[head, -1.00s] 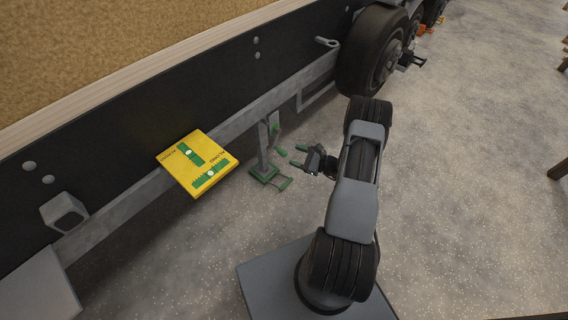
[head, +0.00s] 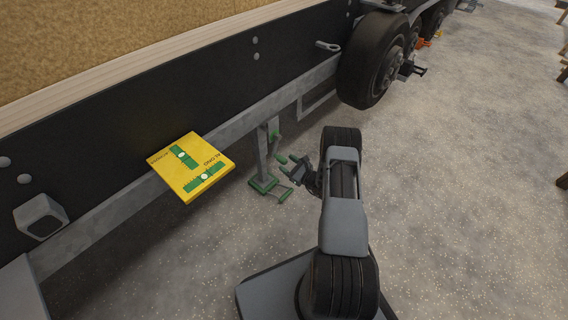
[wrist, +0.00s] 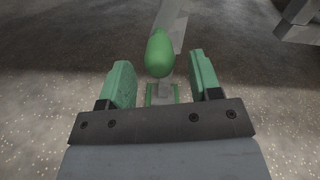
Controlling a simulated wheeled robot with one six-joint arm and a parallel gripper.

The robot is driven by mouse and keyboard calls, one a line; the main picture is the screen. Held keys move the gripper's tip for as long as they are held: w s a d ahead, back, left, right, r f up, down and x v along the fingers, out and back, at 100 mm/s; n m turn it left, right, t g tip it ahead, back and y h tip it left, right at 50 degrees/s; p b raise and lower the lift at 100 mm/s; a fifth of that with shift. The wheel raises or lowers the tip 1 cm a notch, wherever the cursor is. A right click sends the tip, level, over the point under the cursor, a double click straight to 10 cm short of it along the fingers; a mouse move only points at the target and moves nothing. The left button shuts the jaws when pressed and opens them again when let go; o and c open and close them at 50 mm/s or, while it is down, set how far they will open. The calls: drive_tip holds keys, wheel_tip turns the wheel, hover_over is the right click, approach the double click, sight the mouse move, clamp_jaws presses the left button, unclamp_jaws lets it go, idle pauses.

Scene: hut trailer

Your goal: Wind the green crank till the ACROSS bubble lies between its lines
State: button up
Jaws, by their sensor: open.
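The yellow level board (head: 177,183) carries two green vials. The ACROSS vial (head: 188,160) is the upper one, with a white bubble (head: 181,155) near its middle; its lines are too small to read. The ALONG vial (head: 194,186) lies below. The green crank grip (head: 274,134) shows beside the grey jack post (head: 262,152). In the wrist view the crank grip (wrist: 160,53) points towards me, centred between my fingertips, with clear gaps either side. My gripper (head: 286,166) is open, just right of the post; it also shows in the wrist view (wrist: 162,72).
The jack's green foot (head: 263,184) stands on the gravel under the trailer's grey rail (head: 228,130). A black wheel (head: 372,62) is further back. The speckled ground (head: 460,180) to the right is largely clear.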

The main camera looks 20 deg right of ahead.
drive_tip(key=shift+x, duration=1.35)
drive_tip(key=shift+c, duration=0.2)
clamp_jaws()
